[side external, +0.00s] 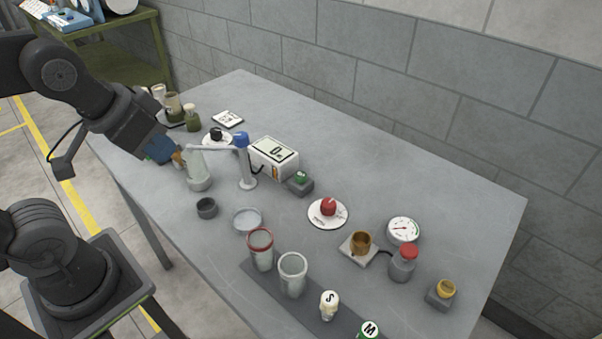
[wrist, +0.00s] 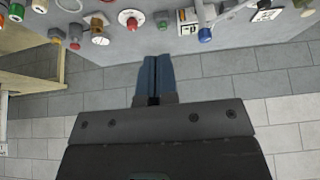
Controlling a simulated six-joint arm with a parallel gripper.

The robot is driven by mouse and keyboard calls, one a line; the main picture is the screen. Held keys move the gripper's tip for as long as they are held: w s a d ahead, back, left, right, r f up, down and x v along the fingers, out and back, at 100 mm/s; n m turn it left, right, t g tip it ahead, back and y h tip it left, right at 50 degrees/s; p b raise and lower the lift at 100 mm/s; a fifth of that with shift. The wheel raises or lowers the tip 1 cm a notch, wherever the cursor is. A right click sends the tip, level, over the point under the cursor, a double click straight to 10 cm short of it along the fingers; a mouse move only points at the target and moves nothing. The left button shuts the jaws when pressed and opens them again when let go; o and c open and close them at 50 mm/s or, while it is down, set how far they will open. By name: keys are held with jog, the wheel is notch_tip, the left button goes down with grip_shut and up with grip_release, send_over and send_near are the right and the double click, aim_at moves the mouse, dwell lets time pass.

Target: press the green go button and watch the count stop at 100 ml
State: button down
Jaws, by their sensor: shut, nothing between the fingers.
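The green go button (side external: 301,177) sits on a small dark box beside the white counter (side external: 273,157), whose display seems to read 0. In the wrist view the green button (wrist: 162,17) is near the top edge, beside the counter (wrist: 187,17). A spout with a blue cap (side external: 241,139) reaches over a pale container (side external: 198,177). My gripper (side external: 172,153), with blue fingers, is at the left of the table, well apart from the button. In the wrist view my gripper (wrist: 156,62) is shut and empty.
A red knob on a white dial (side external: 328,211) stands right of the button.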

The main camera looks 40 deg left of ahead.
jog(key=n+h, duration=0.7)
jog(key=n, duration=0.9)
send_over(299, 175)
notch_tip(299, 175, down, 12)
jog(key=shift+d, duration=0.1)
jog(key=shift+f, duration=0.1)
jog(key=shift+f, duration=4.3)
jog(key=shift+f, duration=0.15)
jog(key=shift+f, duration=0.25)
